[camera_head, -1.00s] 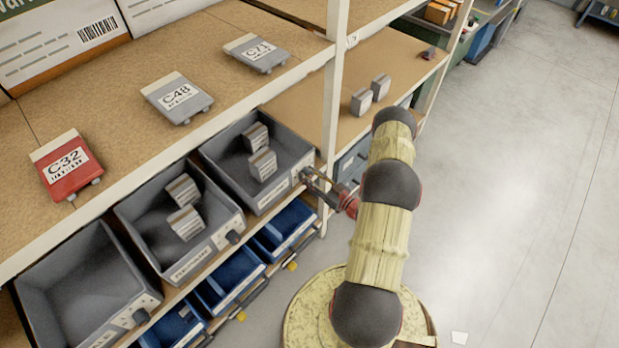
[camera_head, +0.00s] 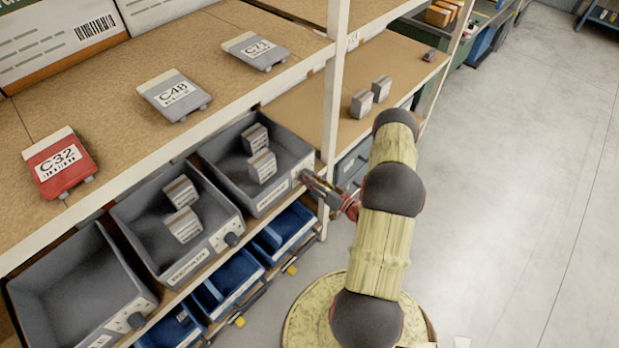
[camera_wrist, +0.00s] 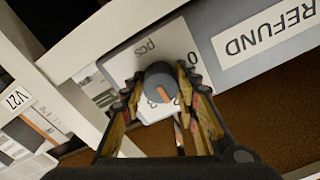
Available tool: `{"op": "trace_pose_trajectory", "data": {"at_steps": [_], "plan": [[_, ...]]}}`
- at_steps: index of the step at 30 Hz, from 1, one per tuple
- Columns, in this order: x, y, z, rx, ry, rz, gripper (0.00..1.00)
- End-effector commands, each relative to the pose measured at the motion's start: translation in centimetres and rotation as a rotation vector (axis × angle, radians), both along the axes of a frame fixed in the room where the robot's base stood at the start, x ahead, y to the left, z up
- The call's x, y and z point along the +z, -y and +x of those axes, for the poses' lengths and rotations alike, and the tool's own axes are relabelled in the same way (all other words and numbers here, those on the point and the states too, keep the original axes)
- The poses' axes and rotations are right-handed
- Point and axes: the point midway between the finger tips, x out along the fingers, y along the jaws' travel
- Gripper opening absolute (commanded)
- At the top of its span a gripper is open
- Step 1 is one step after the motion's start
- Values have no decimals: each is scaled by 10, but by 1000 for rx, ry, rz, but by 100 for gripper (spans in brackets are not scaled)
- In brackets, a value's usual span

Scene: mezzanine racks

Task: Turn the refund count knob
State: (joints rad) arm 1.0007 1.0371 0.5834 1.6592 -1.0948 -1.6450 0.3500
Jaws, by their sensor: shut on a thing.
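The refund count knob (camera_wrist: 160,80) is a dark round knob with an orange mark, on a white dial plate (camera_wrist: 170,45) lettered "pcs". It sits on the front of a grey bin (camera_head: 266,203), beside a label (camera_wrist: 262,34) reading "REFUND". My gripper (camera_wrist: 160,92) is shut on the knob, with one finger on each side of it. In the head view my gripper (camera_head: 312,182) reaches the right end of that bin's front, and the knob is hidden behind it. Part of the dial's numbers is covered by the fingers.
The grey bin holds two small boxes (camera_head: 260,160). Two more grey bins stand to its left, with knobs (camera_head: 231,239) on their fronts. Blue bins (camera_head: 284,228) sit below. A white rack post (camera_head: 331,110) stands close to my gripper. The floor at right is clear.

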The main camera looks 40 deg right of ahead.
Motion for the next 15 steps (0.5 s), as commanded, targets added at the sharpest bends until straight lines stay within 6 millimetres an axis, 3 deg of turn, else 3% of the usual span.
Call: {"op": "trace_pose_trajectory", "data": {"at_steps": [7, 8, 15], "plan": [[0, 0, 0, 0, 0, -1, 6], [0, 0, 0, 0, 0, -1, 32], [0, 0, 0, 0, 0, -2, 46]]}}
